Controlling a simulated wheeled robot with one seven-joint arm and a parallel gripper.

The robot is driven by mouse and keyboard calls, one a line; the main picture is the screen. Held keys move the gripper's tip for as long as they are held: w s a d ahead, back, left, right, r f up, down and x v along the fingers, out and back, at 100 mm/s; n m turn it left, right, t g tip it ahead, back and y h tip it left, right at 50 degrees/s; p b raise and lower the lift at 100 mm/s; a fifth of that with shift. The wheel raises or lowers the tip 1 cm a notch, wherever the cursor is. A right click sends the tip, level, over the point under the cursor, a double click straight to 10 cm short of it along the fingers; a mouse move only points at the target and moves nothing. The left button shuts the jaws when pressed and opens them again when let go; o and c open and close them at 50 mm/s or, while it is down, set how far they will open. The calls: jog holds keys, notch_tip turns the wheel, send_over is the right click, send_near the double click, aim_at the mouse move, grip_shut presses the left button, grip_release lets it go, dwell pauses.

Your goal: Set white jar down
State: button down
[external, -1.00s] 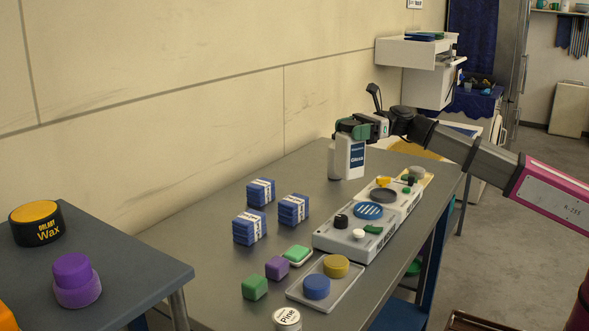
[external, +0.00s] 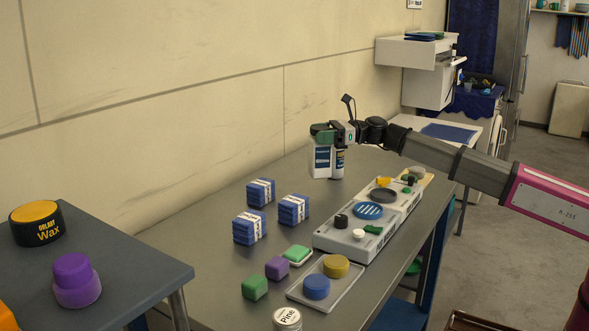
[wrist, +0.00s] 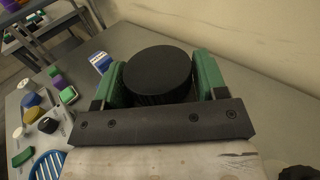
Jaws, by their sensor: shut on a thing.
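The white jar (external: 321,161), with a dark blue label, hangs upright in my gripper (external: 323,137) over the far left part of the grey table (external: 205,215). In the wrist view its round black lid (wrist: 157,72) sits between the two green fingers of my gripper (wrist: 160,82), which are shut on it. A second white container (external: 338,162) with a dark label stands right beside it, partly hidden. I cannot tell whether the held jar's base touches the table or whether the two touch.
Several blue banded packs (external: 261,192) lie nearer on the table. A long grey tray (external: 335,235) with lids and small pieces lies to the right. A clear tray (external: 345,297) holds a blue and a yellow disc. Bare tabletop lies between the packs and the jar.

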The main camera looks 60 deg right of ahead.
jog(key=shift+w+d+f, duration=0.7)
jog(key=shift+w+d, duration=0.05)
jog(key=shift+d, duration=0.2)
jog(key=shift+f, duration=2)
jog(key=shift+c, duration=0.8)
grip_release()
jog(key=shift+f, duration=0.15)
jog(key=shift+r, duration=0.2)
jog(key=v, duration=1.2)
